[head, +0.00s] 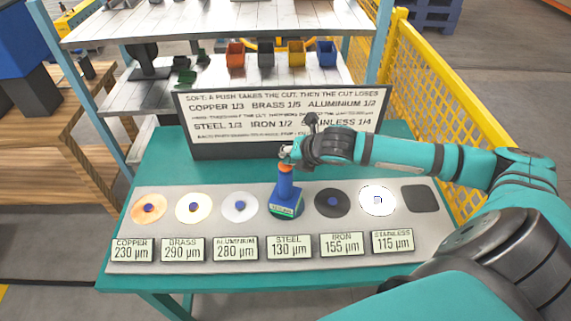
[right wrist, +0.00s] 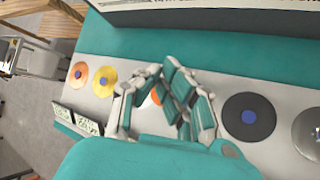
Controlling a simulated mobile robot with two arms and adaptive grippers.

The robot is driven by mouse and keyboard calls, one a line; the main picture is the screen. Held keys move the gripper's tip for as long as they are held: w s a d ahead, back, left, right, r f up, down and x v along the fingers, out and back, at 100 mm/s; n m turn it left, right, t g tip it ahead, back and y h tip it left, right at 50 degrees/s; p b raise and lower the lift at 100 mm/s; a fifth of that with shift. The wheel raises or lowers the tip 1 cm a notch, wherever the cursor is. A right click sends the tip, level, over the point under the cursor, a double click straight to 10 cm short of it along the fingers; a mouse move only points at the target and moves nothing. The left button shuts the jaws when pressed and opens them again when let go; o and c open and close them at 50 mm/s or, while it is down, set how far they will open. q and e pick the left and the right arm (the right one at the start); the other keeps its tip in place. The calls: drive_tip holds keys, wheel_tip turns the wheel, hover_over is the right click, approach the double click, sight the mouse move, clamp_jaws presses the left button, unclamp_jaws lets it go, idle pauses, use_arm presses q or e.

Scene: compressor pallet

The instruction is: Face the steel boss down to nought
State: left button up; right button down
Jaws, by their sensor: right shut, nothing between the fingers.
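A blue facing tool (head: 284,192) with an orange top stands upright at the steel place, on a teal base that hides the steel boss. The steel label (head: 288,246) reads 130 µm. My right gripper (head: 287,154) is shut and empty just above the tool's top; whether it touches cannot be told. In the right wrist view the gripper (right wrist: 160,88) hides most of the tool, with a bit of its orange top (right wrist: 155,97) showing. A board (head: 280,118) behind lists steel 1/3. My left gripper is not in view.
Copper (head: 148,208), brass (head: 193,208), aluminium (head: 240,207), iron (head: 332,203) and stainless (head: 377,200) discs share the grey plate with the tool. A dark square pad (head: 420,198) at the right end is bare. A yellow fence (head: 440,110) stands at the right, shelves with bins behind.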

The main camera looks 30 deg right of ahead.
drive_tip(key=shift+f, duration=0.65)
idle(0.5)
drive_tip(key=shift+r+p, duration=1.2)
wheel_tip(320, 180, up, 5)
drive_tip(key=p, duration=0.5)
drive_tip(key=shift+p, duration=0.4)
idle(0.5)
